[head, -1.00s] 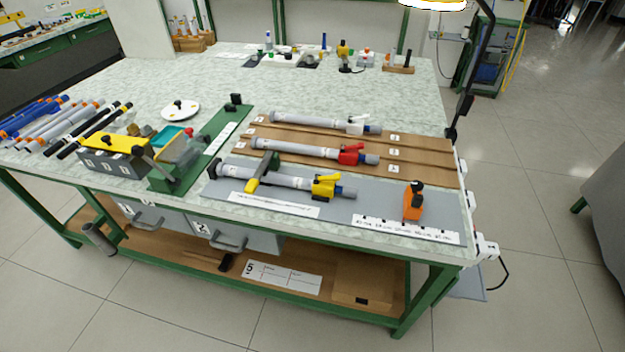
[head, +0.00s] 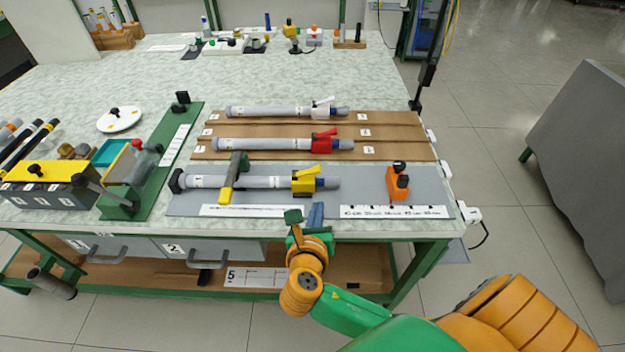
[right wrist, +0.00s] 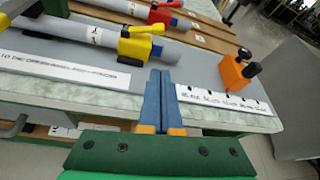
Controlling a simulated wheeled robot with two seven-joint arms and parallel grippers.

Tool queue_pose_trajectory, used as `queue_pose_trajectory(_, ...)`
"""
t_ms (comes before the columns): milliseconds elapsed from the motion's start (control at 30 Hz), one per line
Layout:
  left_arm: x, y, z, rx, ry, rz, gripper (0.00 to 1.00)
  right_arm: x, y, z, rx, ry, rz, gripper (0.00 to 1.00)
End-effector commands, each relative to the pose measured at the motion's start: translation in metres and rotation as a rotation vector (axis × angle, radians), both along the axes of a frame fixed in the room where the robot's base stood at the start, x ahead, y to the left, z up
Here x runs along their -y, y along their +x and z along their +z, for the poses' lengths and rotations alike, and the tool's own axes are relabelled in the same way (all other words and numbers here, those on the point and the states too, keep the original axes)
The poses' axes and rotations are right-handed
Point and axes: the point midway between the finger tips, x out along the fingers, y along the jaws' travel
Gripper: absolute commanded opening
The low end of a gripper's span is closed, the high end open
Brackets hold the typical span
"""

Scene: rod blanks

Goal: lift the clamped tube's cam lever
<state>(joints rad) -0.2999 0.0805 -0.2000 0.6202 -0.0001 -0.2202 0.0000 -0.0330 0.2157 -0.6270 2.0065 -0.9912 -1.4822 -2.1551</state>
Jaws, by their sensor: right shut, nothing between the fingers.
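The clamped tube (head: 245,182) is grey and lies on the grey mat at the front of the bench, under a green clamp with a yellow handle (head: 229,180). Its yellow collar with the yellow cam lever (head: 308,174) is at its right end; in the right wrist view the lever (right wrist: 143,27) shows at upper left, lying roughly along the tube. My right gripper (head: 308,215) is at the bench's front edge, just in front of the collar and apart from it. Its blue fingers (right wrist: 162,95) are together and empty. My left gripper is in neither current view.
Two more tubes, one with a red lever (head: 325,134) and one with a white lever (head: 322,101), lie behind on brown boards. An orange block with a black knob (head: 398,182) stands to the right on the mat. A white ruler strip (head: 395,212) lies at the front.

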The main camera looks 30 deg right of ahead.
Motion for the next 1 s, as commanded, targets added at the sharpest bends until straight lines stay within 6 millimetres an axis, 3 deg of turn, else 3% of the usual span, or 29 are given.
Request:
queue_pose_trajectory(133,0.0,0.0,0.0,0.0,0.0,0.0,0.72,-0.001,0.005,0.013,-0.022,-0.123,0.039,0.0)
queue_pose_trajectory(467,0.0,0.0,-0.001,0.0,-0.001,0.0,0.72,0.001,0.007,0.012,-0.025,-0.131,0.042,0.0)
queue_pose_trajectory(1000,0.001,0.0,-0.017,0.0,-0.001,0.0,0.72,0.054,0.074,-0.017,-0.025,-0.128,0.041,0.0)
